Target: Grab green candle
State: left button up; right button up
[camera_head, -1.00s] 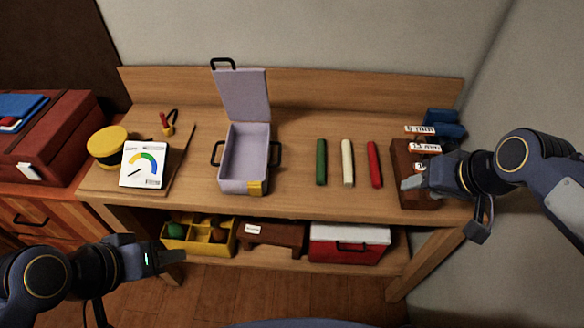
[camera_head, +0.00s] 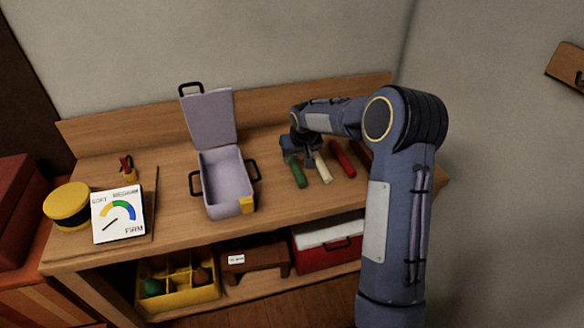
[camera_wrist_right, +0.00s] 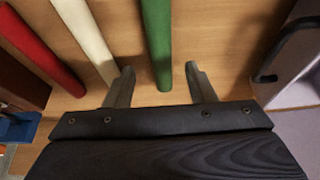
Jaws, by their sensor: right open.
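The green candle (camera_head: 298,174) lies on the wooden table, right of the open lilac box. In the head view my right gripper (camera_head: 301,160) is over its far part, and the arm hides some of it. The fingers hold nothing. The white candle (camera_head: 322,167) and the red candle (camera_head: 342,158) lie to its right. My left gripper is out of view.
The lilac box (camera_head: 228,180) stands open with its lid up, left of the candles. A card with a soft-firm dial (camera_head: 118,214) and a yellow-black round container (camera_head: 67,205) are at the left. A yellow divided bin (camera_head: 180,297) and a red-white case (camera_head: 328,256) sit on the lower shelf.

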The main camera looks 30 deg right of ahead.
aim_at(295, 165)
jog(key=x, duration=0.2)
jog(key=p+x, duration=0.1)
jog(key=x, duration=0.1)
jog(key=shift+s+a+f, duration=0.1)
jog(key=shift+a+f, duration=0.05)
jog(key=shift+c, duration=0.4)
grip_shut()
